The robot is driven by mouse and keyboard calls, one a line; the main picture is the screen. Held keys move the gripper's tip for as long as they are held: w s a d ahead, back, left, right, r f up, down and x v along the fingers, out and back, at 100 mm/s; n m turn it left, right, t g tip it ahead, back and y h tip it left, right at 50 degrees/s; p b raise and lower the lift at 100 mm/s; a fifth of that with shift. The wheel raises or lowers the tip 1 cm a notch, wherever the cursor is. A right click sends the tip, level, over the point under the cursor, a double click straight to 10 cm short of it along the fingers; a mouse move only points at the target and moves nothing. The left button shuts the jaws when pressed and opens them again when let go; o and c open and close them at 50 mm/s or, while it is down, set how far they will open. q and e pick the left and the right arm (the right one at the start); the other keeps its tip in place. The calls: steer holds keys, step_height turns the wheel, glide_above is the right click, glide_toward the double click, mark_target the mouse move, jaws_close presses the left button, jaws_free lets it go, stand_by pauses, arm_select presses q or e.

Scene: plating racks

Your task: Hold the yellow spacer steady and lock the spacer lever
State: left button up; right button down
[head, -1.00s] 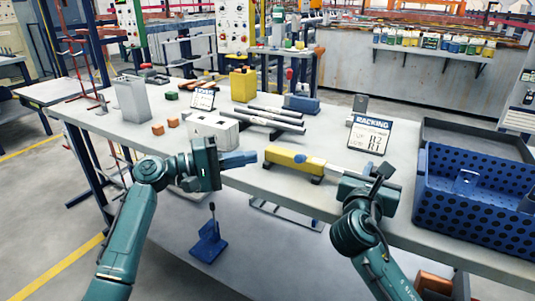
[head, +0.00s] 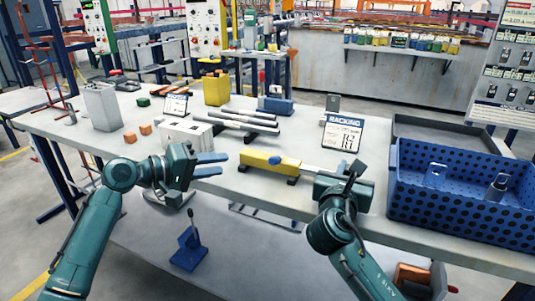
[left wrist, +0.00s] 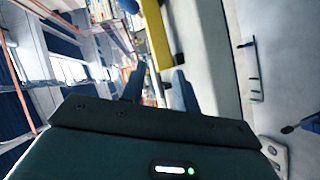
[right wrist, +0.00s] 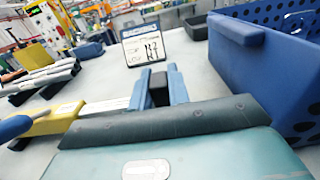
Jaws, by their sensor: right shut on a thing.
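The yellow spacer (head: 257,158) lies near the table's front edge, with a pale bar running right from it. A blue lever (head: 284,161) sits on its right part. In the right wrist view the yellow body (right wrist: 60,121) and pale bar lead toward my right gripper. My right gripper (right wrist: 158,85) is shut on a dark piece at the bar's far end; the head view hides this grip. My left gripper (head: 218,163) is open and empty, its two blue fingers apart, left of the spacer and not touching it.
A blue perforated bin (head: 440,215) stands right of my right gripper. A racking sign (head: 341,134) stands behind the bar. A light grey block (head: 186,133) and dark rods (head: 245,122) lie behind my left gripper.

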arm_select(q)
steer(key=shift+o, duration=0.7)
steer(key=shift+w+a+m+t+y, duration=0.25)
steer(key=shift+w+m+t+y, duration=0.2)
steer(key=shift+m+t+y, duration=0.45)
steer(key=shift+o, duration=0.2)
steer(key=shift+w+a+r+m+t+y, duration=0.15)
steer(key=shift+w+m+t+y, duration=0.15)
steer(key=shift+m+y, duration=0.4)
steer(key=shift+s+r+m+t+y, duration=0.1)
steer(key=shift+r+m+t+y, duration=0.35)
steer(key=shift+m, duration=0.45)
steer(key=s+d+r+m+t+h, duration=0.1)
steer(key=s+d+m+t, duration=0.2)
steer(key=m, duration=0.5)
steer(key=m+g+h, duration=0.2)
steer(key=m+h, duration=0.1)
steer(key=m, duration=0.4)
glide_toward(274, 161)
steer(key=shift+g+h, duration=0.25)
steer(key=x, duration=0.7)
steer(key=w+a+x, duration=0.1)
steer(key=x, duration=0.2)
steer(key=shift+w+d+f, duration=0.25)
steer(key=shift+d+f, duration=0.1)
jaws_close()
